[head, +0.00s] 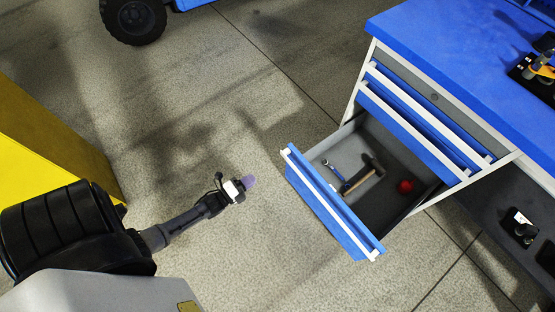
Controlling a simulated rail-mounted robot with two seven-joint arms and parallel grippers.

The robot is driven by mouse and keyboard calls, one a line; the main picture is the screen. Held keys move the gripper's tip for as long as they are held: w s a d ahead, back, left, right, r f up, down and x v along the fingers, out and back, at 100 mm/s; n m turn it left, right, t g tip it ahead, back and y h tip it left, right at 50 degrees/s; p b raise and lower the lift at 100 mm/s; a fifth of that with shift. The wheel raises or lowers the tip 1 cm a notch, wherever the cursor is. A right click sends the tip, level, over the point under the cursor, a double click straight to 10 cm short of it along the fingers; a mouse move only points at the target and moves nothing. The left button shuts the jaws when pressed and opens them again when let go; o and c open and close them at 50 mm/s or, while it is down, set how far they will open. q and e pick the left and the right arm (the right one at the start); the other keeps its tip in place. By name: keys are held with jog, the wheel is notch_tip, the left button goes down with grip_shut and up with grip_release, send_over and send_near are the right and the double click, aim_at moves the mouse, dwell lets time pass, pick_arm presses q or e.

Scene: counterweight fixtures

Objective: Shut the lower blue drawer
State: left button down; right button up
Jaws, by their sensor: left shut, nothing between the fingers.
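The lower blue drawer (333,208) of a workbench is pulled well out toward the lower left. Its blue front has a pale handle strip along the top. Inside it lie a hammer (364,176), a small wrench (331,170) and a red round object (405,186). My left gripper (247,182) is shut and empty. It is to the left of the drawer front, apart from it, with a gap of floor showing between them. My right gripper is not in view.
The workbench has a blue top (460,45) and upper blue drawers (425,120) that look shut. A yellow block (45,150) stands at the left. A black wheel (135,18) shows at the top. Open concrete floor lies around the drawer front.

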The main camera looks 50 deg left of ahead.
aim_at(285, 157)
pick_arm(q)
jog(key=w+b, duration=0.2)
jog(key=w, duration=0.2)
jog(key=w+b, duration=0.1)
jog(key=w, duration=0.3)
jog(key=w+b, duration=0.2)
jog(key=w, duration=0.3)
jog(key=shift+d+f+b, duration=0.15)
jog(key=shift+d+b, duration=0.15)
jog(key=shift+b, duration=0.05)
jog(key=shift+w, duration=0.55)
